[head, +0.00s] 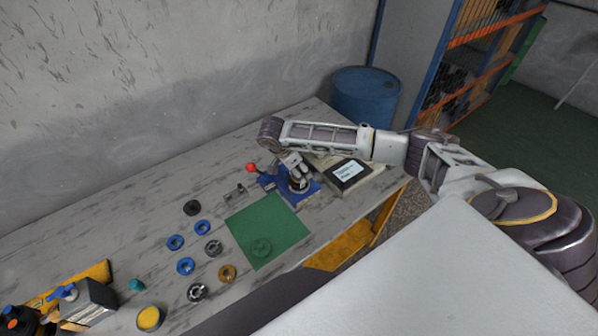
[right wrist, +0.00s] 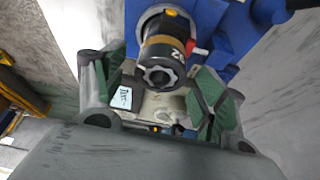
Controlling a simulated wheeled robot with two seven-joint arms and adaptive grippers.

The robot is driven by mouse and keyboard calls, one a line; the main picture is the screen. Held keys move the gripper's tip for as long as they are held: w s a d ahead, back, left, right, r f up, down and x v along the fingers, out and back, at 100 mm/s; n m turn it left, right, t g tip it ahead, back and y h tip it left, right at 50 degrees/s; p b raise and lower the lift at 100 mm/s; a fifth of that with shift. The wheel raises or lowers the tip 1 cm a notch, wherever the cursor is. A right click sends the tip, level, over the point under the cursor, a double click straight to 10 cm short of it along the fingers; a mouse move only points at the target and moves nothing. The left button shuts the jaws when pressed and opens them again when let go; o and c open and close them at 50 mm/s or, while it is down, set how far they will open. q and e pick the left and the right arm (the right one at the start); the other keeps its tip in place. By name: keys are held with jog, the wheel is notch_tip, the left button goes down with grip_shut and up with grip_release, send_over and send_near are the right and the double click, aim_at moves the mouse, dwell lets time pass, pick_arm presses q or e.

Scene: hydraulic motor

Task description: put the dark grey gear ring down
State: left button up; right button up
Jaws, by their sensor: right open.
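My right gripper (head: 293,163) reaches over the blue fixture (head: 313,190) near the far side of the table. In the right wrist view its green-padded fingers (right wrist: 165,98) are spread apart, with an upright dark stack between them. The top of the stack is a dark grey ring-like part (right wrist: 160,76) with a notched opening, above a brownish band (right wrist: 167,46). I cannot tell for sure whether this part is the gear ring. A dark grey toothed ring (head: 213,248) and another (head: 197,292) lie on the table left of the green mat. My left gripper is not in view.
The green mat (head: 285,222) carries a small green round part (head: 261,248). Blue rings (head: 186,265), a dark disc (head: 192,208) and a brass ring (head: 227,273) lie to its left. A red-knobbed lever (head: 250,168) rises beside the fixture. A dark labelled box (head: 347,173) stands right of it.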

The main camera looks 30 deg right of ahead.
dwell(0.4)
jog(key=c, duration=1.5)
jog(key=shift+o, duration=0.2)
jog(key=shift+r, duration=0.1)
notch_tip(320, 180, up, 10)
jog(key=b, duration=0.2)
dwell(0.3)
